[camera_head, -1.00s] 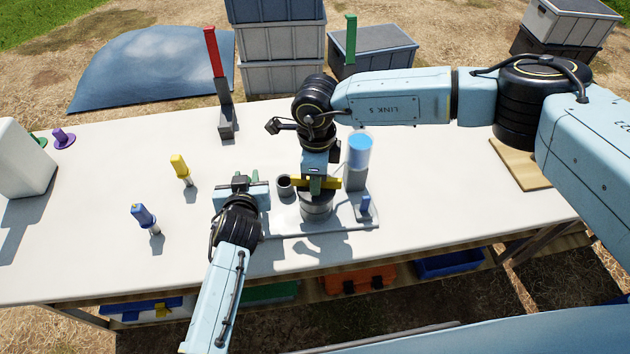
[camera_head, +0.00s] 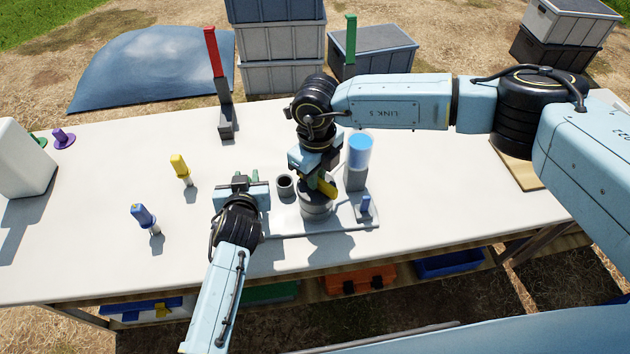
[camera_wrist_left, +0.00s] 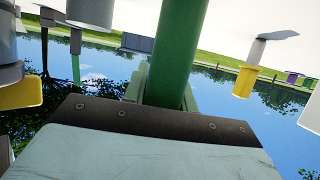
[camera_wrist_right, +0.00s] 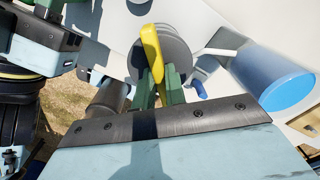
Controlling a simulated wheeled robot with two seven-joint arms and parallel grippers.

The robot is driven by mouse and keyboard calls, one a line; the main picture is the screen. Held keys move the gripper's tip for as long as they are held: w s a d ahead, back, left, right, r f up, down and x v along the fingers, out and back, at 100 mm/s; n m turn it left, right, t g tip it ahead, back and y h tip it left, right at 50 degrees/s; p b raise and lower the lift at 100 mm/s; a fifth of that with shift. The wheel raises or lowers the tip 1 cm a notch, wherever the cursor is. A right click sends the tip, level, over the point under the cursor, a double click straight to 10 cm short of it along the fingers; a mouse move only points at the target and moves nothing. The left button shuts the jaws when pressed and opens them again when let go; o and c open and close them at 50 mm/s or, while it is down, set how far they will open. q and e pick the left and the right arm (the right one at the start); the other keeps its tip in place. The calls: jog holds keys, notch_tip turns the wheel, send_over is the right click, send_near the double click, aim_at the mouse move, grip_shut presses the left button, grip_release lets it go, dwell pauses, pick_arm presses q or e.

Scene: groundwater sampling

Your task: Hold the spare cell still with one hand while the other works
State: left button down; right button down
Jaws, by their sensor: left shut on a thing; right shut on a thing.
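A grey round cell (camera_head: 317,208) with a yellow bar (camera_head: 326,187) across its top stands on a pale plate (camera_head: 300,229). I take it for the spare cell. My right gripper (camera_head: 313,180) is above it, shut on the yellow bar, which also shows between green fingers in the right wrist view (camera_wrist_right: 152,52). My left gripper (camera_head: 239,182) is at the plate's left end. In the left wrist view it is shut on a green round bar (camera_wrist_left: 179,50). The gripper mostly hides that bar in the head view, and how it joins the plate cannot be told.
A dark cup (camera_head: 284,186), a blue-topped cylinder (camera_head: 359,152) and a small blue peg (camera_head: 365,207) stand close around the cell. Yellow (camera_head: 180,168) and blue (camera_head: 143,216) probes stand left. A red-handled stand (camera_head: 226,122) is behind. The table's left middle is mostly clear.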

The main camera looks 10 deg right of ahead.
jog(key=m, duration=0.6)
jog(key=shift+m, duration=0.4)
jog(key=m, duration=0.3)
jog(key=shift+m, duration=0.8)
jog(key=m, duration=0.3)
jog(key=c, duration=1.4)
grip_release()
jog(key=shift+o, duration=0.2)
